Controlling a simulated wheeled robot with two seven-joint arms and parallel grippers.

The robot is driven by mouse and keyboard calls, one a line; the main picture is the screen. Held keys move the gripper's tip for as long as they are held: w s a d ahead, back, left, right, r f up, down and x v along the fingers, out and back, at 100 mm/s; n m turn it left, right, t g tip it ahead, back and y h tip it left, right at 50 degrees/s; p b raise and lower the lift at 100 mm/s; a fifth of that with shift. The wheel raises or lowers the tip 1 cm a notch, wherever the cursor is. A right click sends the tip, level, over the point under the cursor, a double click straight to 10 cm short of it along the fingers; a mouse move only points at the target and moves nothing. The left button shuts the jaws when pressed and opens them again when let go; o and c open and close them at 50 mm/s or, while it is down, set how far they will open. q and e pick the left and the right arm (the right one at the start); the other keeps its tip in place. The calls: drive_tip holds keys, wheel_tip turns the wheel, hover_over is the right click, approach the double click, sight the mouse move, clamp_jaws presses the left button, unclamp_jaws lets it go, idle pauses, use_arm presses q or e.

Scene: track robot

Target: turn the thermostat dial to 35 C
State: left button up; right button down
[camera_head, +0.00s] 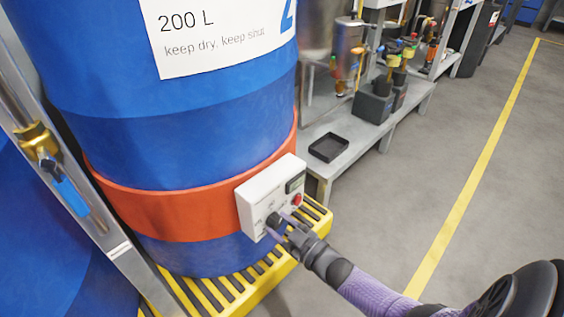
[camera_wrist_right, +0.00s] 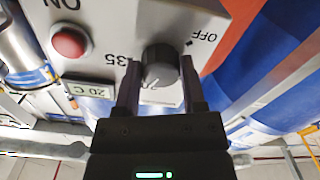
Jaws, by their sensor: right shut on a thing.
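The thermostat is a white control box (camera_head: 256,200) on the red band of the blue drum. Its round dark dial (camera_wrist_right: 160,62) sits between an upside-down "35" on the left and "OFF" on the right in the wrist view. A pale line shows on the dial's lower edge; its exact setting is hard to tell. The display (camera_wrist_right: 90,91) appears to read 20 C. My right gripper (camera_head: 280,227) is at the box's lower front. In the wrist view, its fingers (camera_wrist_right: 160,78) are shut on the dial, one on each side. My left gripper is not in view.
A red button (camera_wrist_right: 68,42) is on the box, near "ON". The blue drum (camera_head: 190,150) stands on a yellow slotted pallet (camera_head: 318,218). A metal post with a brass valve (camera_head: 36,138) is at left. A bench with a black tray (camera_head: 328,147) stands behind; floor at right is clear.

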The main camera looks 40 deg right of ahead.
drive_tip(key=m, duration=0.3)
drive_tip(key=shift+f+m, duration=0.1)
drive_tip(key=shift+m, duration=0.3)
drive_tip(key=m, duration=0.3)
drive_tip(key=shift+a, duration=0.1)
drive_tip(key=shift+m, duration=1.3)
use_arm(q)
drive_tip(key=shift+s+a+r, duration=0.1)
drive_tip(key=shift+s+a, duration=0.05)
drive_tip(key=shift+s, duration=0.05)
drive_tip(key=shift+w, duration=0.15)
use_arm(e)
drive_tip(key=shift+m, duration=0.3)
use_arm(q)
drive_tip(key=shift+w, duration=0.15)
use_arm(e)
drive_tip(key=shift+c, duration=0.8)
unclamp_jaws()
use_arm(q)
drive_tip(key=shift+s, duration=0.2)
